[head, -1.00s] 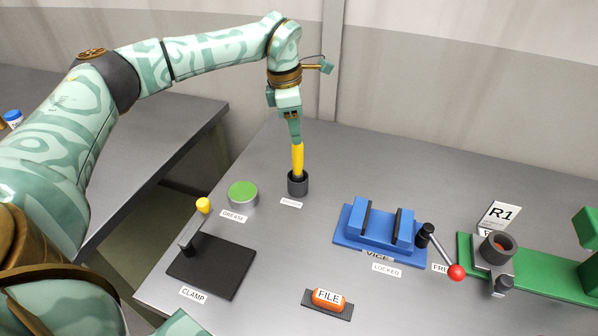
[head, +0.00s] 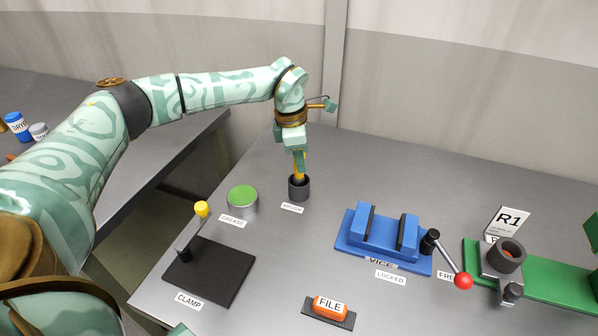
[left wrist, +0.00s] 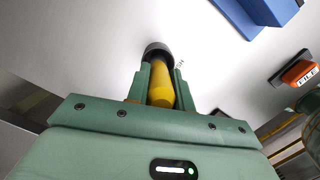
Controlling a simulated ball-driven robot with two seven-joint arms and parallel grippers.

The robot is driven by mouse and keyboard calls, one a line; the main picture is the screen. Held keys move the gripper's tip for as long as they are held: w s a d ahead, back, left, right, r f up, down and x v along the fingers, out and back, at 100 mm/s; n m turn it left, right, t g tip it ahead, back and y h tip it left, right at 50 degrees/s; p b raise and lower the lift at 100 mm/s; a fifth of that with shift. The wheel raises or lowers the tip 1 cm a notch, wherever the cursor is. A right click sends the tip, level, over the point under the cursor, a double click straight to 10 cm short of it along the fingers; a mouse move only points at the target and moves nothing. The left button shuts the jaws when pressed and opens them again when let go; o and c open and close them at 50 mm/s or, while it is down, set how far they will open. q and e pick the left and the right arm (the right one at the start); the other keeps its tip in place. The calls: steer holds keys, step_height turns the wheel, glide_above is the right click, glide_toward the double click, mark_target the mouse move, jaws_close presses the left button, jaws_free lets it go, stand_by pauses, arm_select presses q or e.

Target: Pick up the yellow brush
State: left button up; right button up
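The yellow brush (head: 299,170) stands upright in a dark round cup (head: 299,188) on the grey bench, behind the BRUSH label. My left gripper (head: 300,162) points down over it, with its fingers around the upper handle. In the left wrist view the yellow handle (left wrist: 161,85) lies between the two fingers (left wrist: 162,80), with a thin gap seen near the right fingertip. The fingers look open. The brush's lower end is hidden in the cup (left wrist: 158,50).
A green-topped grease tin (head: 243,198) stands left of the cup. A black clamp plate (head: 215,275) with a yellow-knobbed lever is nearer. A blue vice (head: 380,240), an orange file (head: 330,306) and a green fixture (head: 555,275) lie to the right.

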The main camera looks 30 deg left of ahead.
arm_select(q)
jaws_close()
steer(key=shift+c, duration=1)
jaws_free()
step_height(320, 180, up, 10)
steer(key=shift+p, duration=1.15)
